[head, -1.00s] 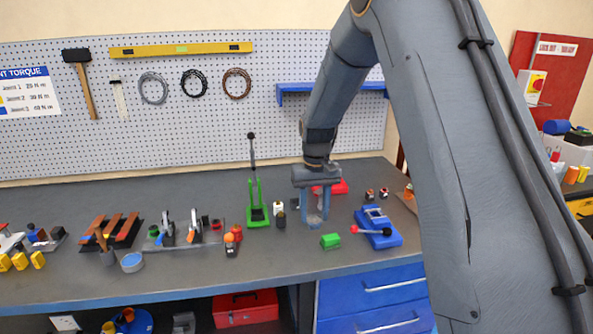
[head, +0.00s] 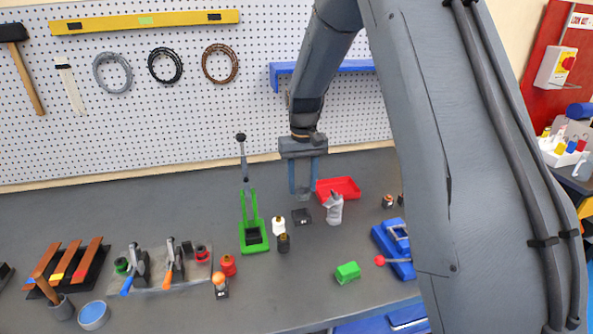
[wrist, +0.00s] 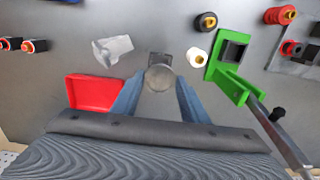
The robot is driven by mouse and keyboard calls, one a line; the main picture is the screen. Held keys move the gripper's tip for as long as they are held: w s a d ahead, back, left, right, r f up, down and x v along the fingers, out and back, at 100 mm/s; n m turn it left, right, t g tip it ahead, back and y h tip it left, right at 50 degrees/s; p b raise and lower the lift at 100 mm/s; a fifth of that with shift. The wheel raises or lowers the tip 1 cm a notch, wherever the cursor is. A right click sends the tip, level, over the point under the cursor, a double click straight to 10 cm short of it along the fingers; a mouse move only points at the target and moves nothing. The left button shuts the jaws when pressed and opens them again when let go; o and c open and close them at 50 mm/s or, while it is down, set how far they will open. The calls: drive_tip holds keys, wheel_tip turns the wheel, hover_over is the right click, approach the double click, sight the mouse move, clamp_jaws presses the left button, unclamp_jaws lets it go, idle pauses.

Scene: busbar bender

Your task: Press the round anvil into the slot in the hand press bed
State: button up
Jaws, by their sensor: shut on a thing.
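The round anvil (wrist: 160,77) is a short grey cylinder between the fingertips of my gripper (wrist: 158,88). My gripper is shut on it. In the head view my gripper (head: 301,190) points down and appears to hold it above the bench, to the right of the hand press. The green hand press (head: 253,226) stands upright with its lever up. Its bed has a dark square opening (head: 253,237). In the wrist view the press (wrist: 228,80) is at the upper right, apart from the anvil, and the dark opening (wrist: 235,50) is uncovered.
A white piece (head: 278,225) and a black piece (head: 283,243) stand just right of the press. A small black block (head: 302,216) appears below my gripper. A grey-white part (head: 333,208), red tray (head: 339,187), green block (head: 347,272) and blue tool (head: 393,247) lie to the right.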

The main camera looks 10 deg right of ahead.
sight(302, 190)
drive_tip(key=shift+w, duration=0.45)
drive_tip(key=shift+s, duration=0.15)
drive_tip(key=shift+f+b, duration=1)
drive_tip(key=shift+f, duration=1.9)
drive_tip(key=shift+f, duration=1.45)
drive_tip(key=o, duration=1.2)
drive_tip(key=shift+r+b, duration=1.2)
drive_tip(key=shift+r, duration=2.7)
